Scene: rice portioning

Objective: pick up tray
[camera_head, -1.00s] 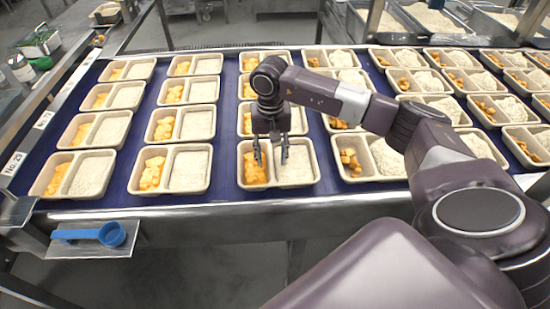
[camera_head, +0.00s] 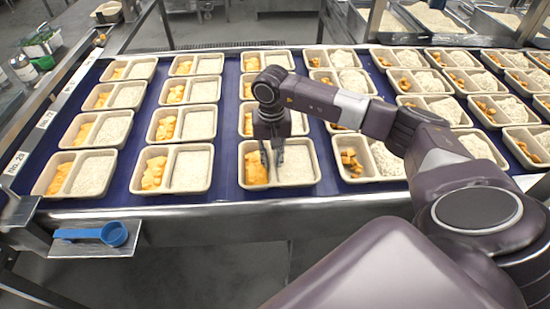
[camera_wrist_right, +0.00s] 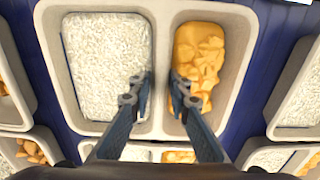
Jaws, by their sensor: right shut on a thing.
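A beige two-compartment tray (camera_head: 284,186) sits in the front row on the blue conveyor. It holds orange chunks on the left and white rice on the right in the head view. My right gripper (camera_head: 270,162) reaches down into it from above. In the right wrist view, the gripper (camera_wrist_right: 161,85) has one finger on each side of the tray's middle divider (camera_wrist_right: 163,50), one over the rice and one over the orange chunks. It is shut on the divider. The tray looks level, and I cannot tell any lift. My left gripper is not in view.
Rows of similar filled trays stand close by, including one to the left (camera_head: 172,193) and one to the right (camera_head: 370,179). A blue scoop (camera_head: 113,234) lies on a small metal shelf at the front left. The conveyor's metal front edge (camera_head: 220,212) runs just before the trays.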

